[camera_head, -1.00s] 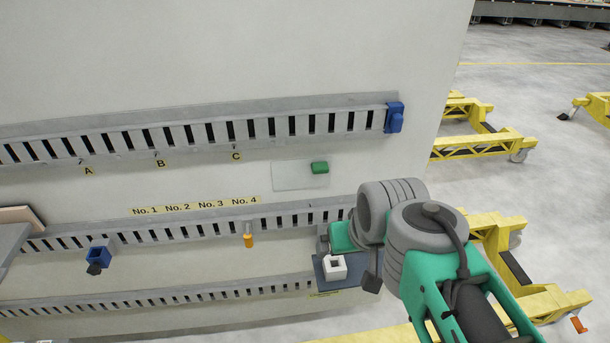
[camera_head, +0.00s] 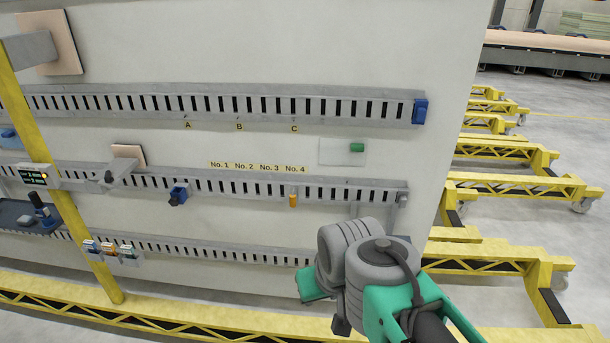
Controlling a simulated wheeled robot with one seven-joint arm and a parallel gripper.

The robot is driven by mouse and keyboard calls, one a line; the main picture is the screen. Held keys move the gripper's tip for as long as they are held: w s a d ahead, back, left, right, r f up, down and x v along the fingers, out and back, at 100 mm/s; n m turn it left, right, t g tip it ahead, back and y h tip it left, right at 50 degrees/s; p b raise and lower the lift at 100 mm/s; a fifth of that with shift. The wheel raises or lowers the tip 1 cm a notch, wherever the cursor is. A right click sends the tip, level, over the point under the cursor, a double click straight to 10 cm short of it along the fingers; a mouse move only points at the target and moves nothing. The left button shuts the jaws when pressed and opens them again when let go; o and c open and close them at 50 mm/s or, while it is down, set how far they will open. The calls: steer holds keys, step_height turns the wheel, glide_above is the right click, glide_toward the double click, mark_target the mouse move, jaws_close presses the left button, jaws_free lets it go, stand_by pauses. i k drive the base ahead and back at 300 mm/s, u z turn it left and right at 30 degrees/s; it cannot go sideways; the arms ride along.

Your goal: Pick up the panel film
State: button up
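The panel film looks to be the thin, pale, see-through rectangle (camera_head: 332,158) flat on the white panel (camera_head: 240,50), between the upper and middle slotted rails. A small green tab (camera_head: 357,147) sits at its upper right corner. My grey and green arm is at the lower right, below the film and apart from it. My gripper is near the green piece (camera_head: 312,284) at the arm's end; its fingers cannot be made out. Nothing visible is held.
Slotted rails (camera_head: 150,103) cross the panel, with a blue block (camera_head: 419,111) at the upper rail's right end. An orange piece (camera_head: 292,200) and a blue clamp (camera_head: 178,196) are on the middle rail. A yellow post (camera_head: 62,190) stands left. Yellow trolley frames (camera_head: 500,255) fill the right.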

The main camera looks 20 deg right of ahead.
mark_target(338, 151)
steer(key=z, duration=0.25)
steer(key=k, duration=0.25)
steer(key=u, duration=1.35)
steer(key=i, duration=0.65)
steer(key=z, duration=0.5)
steer(key=i, duration=0.55)
steer(key=z, duration=0.75)
steer(key=i, duration=0.55)
